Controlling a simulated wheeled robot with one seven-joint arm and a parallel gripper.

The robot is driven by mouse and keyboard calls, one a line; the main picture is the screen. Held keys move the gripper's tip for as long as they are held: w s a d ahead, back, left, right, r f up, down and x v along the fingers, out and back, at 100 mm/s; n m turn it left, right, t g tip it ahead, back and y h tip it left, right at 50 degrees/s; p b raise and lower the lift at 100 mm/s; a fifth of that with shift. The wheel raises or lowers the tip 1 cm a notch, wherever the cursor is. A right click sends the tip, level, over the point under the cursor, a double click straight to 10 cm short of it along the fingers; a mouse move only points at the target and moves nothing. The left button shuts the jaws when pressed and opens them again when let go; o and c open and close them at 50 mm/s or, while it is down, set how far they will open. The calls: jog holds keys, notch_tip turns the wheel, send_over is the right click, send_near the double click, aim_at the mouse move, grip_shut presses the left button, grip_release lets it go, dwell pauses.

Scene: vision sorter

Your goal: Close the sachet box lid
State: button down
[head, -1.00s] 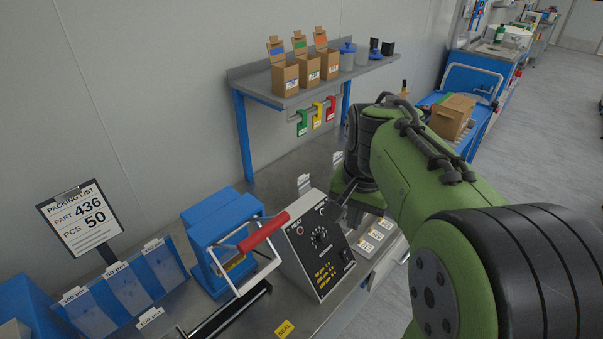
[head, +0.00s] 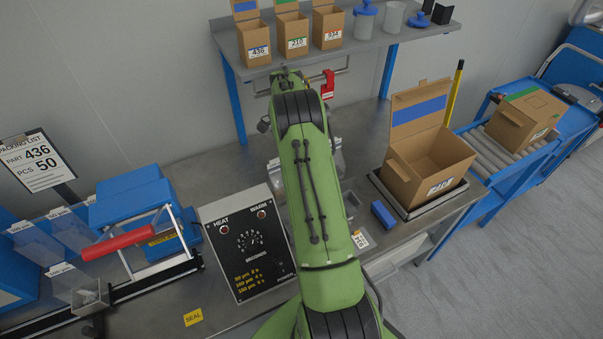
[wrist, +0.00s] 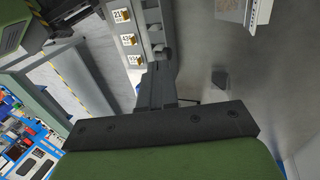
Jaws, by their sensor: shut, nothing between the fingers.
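The open cardboard sachet box (head: 415,190) stands on a dark-rimmed platform at the right of the table in the head view. Its lid (head: 418,92) stands up at the back, with a blue panel on its inner face. The box's inside looks empty from here, though its floor is only partly seen. My green arm reaches away up the middle, left of the box, and hides my gripper in the head view. In the wrist view my gripper (wrist: 157,82) is shut and empty, and it is not touching the box.
A heat control box (head: 243,245) and a blue sealer with a red handle (head: 118,242) stand on the left. A small blue block (head: 383,215) lies beside the sachet box. A shelf behind holds smaller open cartons (head: 298,35). A closed carton (head: 525,120) sits on rollers at right.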

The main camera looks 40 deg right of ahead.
jog(key=x, duration=1)
jog(key=shift+a, duration=0.35)
jog(key=shift+s+d+b, duration=0.1)
jog(key=shift+s+b, duration=0.05)
jog(key=shift+b, duration=0.3)
